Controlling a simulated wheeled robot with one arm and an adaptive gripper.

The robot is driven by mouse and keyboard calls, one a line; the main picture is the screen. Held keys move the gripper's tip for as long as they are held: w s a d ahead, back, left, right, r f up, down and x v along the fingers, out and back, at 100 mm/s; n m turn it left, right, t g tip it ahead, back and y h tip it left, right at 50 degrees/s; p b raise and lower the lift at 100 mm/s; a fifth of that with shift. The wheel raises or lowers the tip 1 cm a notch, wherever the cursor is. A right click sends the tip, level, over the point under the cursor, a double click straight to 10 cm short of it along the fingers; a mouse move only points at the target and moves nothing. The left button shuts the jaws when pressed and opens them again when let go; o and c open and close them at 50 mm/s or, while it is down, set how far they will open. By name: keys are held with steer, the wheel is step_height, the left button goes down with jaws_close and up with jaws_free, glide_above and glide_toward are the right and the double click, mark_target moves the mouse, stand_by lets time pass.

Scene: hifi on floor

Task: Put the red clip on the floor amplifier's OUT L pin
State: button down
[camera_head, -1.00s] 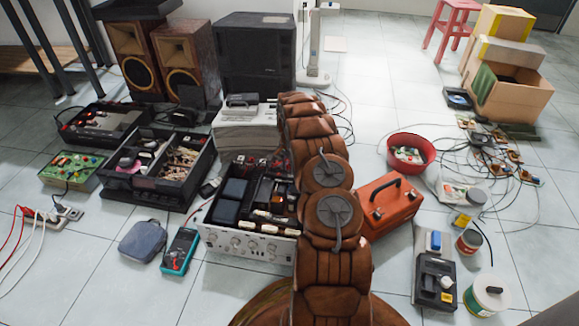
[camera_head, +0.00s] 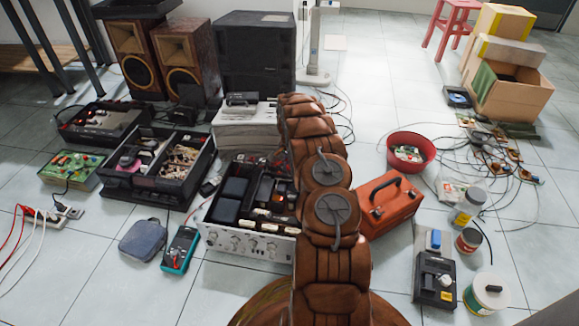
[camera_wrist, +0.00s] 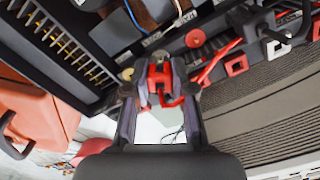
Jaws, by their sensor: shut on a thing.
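The floor amplifier (camera_head: 250,245) is the silver-fronted unit with its top open, on the floor left of my arm. In the wrist view its inside shows with a finned heat sink (camera_wrist: 62,42) and a dark rear edge. My gripper (camera_wrist: 155,88) is shut on the red clip (camera_wrist: 160,78), held between the fingertips close to that edge. A round red part (camera_wrist: 195,38) is just beyond the clip. Small white labels sit near it, too small to read, so I cannot tell which pin is OUT L or whether the clip touches one. The head view hides my gripper behind my arm.
Red wires and red square parts (camera_wrist: 237,65) lie right of the clip. A grey ribbed unit (camera_wrist: 265,110) stands beyond the edge. An orange toolbox (camera_head: 388,205) stands right of the amplifier, a red bowl (camera_head: 410,165) behind it.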

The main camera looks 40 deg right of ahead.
steer(key=shift+f, duration=0.3)
stand_by(0.5)
steer(key=c, duration=0.9)
jaws_free()
step_height(320, 180, up, 12)
stand_by(0.3)
